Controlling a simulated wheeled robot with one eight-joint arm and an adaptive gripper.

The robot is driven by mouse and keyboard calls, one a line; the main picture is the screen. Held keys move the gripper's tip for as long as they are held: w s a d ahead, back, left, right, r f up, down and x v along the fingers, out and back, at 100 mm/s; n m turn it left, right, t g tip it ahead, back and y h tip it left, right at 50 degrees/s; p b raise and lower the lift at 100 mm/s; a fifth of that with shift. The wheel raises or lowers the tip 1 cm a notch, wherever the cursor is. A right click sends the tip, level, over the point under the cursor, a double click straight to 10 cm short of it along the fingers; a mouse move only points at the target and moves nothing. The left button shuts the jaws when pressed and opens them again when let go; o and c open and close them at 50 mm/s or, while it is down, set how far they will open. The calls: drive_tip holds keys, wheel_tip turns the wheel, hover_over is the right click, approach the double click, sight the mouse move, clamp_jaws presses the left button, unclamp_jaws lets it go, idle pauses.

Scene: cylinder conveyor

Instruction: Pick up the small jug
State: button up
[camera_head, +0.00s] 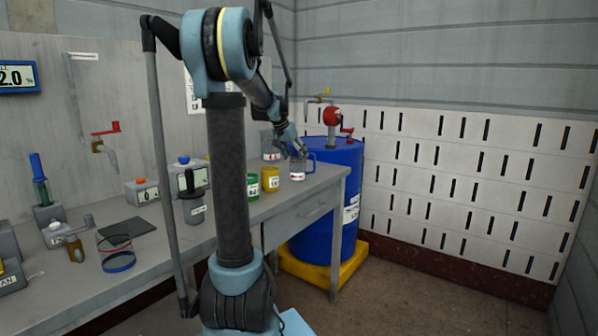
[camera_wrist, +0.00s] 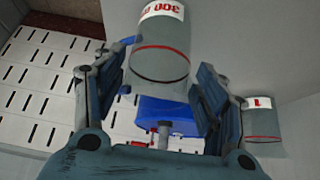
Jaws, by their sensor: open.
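The small jug (camera_head: 298,170) is a clear grey jug with a white and red label and a blue handle, near the far right end of the grey bench. In the wrist view the jug (camera_wrist: 162,55) shows its "300" label and a red line, with the blue handle on its left. My gripper (camera_head: 297,151) is at the jug in the head view and partly hides it. In the wrist view my gripper (camera_wrist: 163,65) is open, with one finger on each side of the jug. The left finger overlaps the handle; I cannot tell whether they touch.
A larger grey jug (camera_wrist: 264,127) stands beside it, outside my right finger in the wrist view. Yellow (camera_head: 270,180) and green (camera_head: 252,187) cups stand nearby on the bench (camera_head: 285,208). A blue barrel (camera_head: 345,190) stands just beyond the bench end.

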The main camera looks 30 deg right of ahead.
drive_tip(key=shift+x, duration=2.8)
drive_tip(key=shift+w+d+r, duration=0.1)
drive_tip(key=c, duration=0.7)
